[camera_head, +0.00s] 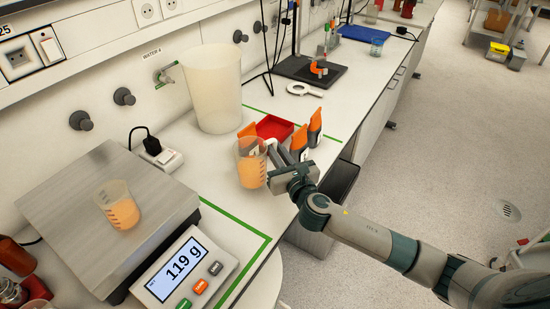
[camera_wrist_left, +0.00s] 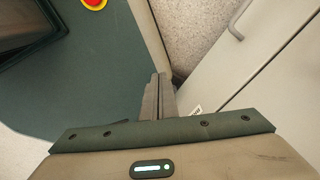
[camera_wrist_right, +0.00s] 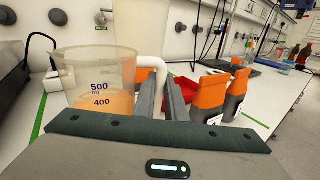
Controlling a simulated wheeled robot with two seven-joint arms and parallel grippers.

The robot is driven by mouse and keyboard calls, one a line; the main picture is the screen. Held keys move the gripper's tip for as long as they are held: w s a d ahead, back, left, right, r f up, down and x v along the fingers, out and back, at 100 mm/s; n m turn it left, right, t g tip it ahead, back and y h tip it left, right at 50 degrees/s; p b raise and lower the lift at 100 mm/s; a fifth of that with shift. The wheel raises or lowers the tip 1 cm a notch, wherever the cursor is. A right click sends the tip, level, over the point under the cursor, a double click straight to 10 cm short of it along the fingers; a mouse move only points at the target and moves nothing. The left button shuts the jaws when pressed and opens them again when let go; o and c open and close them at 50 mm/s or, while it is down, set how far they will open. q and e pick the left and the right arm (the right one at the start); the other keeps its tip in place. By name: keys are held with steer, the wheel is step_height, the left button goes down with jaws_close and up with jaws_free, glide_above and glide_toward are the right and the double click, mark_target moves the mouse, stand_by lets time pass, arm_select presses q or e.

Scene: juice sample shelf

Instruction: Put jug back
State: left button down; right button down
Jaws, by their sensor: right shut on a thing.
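The clear jug (camera_head: 250,168), with orange juice in its lower part, is upright over the counter between the scale and the orange-topped cartons. I cannot tell whether its base touches the counter. My right gripper (camera_head: 276,160) is shut on its handle from the right. In the right wrist view the jug (camera_wrist_right: 98,72) shows 500 and 400 marks, and its white handle (camera_wrist_right: 149,62) runs down to the fingers. My left gripper (camera_wrist_left: 160,92) shows only in its own wrist view, with its fingers together and empty, beside a pale cabinet front.
A small beaker of orange juice (camera_head: 122,212) stands on the scale plate (camera_head: 75,225); the display (camera_head: 180,262) reads 119 g. A tall translucent container (camera_head: 212,85) stands behind the jug. A red tray (camera_head: 274,128) and orange-topped cartons (camera_head: 315,128) are close by.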

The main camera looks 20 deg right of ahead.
step_height(320, 180, down, 3)
steer(key=shift+f, duration=0.2)
steer(key=shift+f, duration=0.1)
steer(key=shift+f, duration=0.1)
steer(key=c, duration=1.8)
jaws_free()
steer(key=shift+s, duration=0.1)
